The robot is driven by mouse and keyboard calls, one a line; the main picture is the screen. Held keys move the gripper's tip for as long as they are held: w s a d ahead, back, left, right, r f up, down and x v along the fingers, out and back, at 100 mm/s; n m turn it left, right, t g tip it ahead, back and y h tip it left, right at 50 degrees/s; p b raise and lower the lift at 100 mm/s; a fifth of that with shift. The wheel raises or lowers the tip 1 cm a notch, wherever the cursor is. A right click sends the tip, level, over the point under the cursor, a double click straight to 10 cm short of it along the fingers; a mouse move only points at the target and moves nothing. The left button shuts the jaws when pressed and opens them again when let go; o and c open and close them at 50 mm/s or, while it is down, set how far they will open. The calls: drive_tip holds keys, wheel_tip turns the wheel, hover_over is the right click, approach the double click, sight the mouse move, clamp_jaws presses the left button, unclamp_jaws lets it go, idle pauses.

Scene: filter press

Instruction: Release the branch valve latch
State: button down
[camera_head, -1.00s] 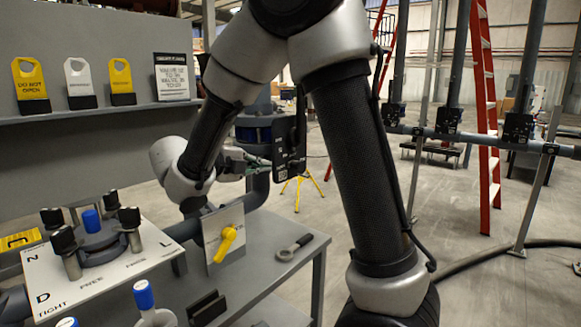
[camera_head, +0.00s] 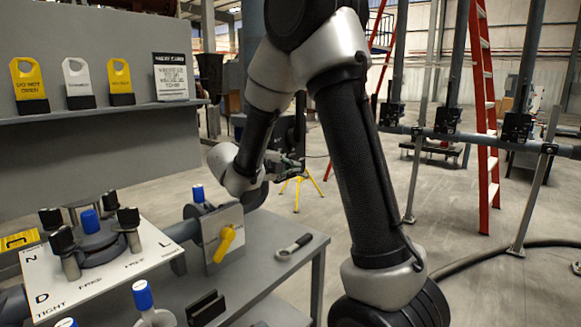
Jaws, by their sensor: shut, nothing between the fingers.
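The branch valve shows as a yellow handle (camera_head: 226,243) on an upright pale plate (camera_head: 210,258) at the bench's right part. The handle points down and to the left. A blue-capped post (camera_head: 198,193) stands just behind the plate's upper left. Which part is the latch, I cannot tell. My gripper (camera_head: 288,164) is beyond and above the plate, to its right, apart from the handle. It is small, dark and partly lost against the background; it is shut and holds nothing.
A wrench-like tool (camera_head: 294,247) lies on the grey bench (camera_head: 262,262). A lettered plate (camera_head: 150,251) with several black knobs is at left. Tags stand on a shelf (camera_head: 110,112) above. A red ladder (camera_head: 487,140) and pipes stand at right. Open floor lies between.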

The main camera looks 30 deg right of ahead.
drive_tip(key=shift+w+d, duration=0.1)
drive_tip(key=shift+d, duration=0.1)
drive_tip(key=d, duration=0.1)
drive_tip(key=w+d, duration=0.1)
drive_tip(key=d, duration=0.1)
idle(0.4)
drive_tip(key=v, duration=1.4)
drive_tip(key=shift+w, duration=0.1)
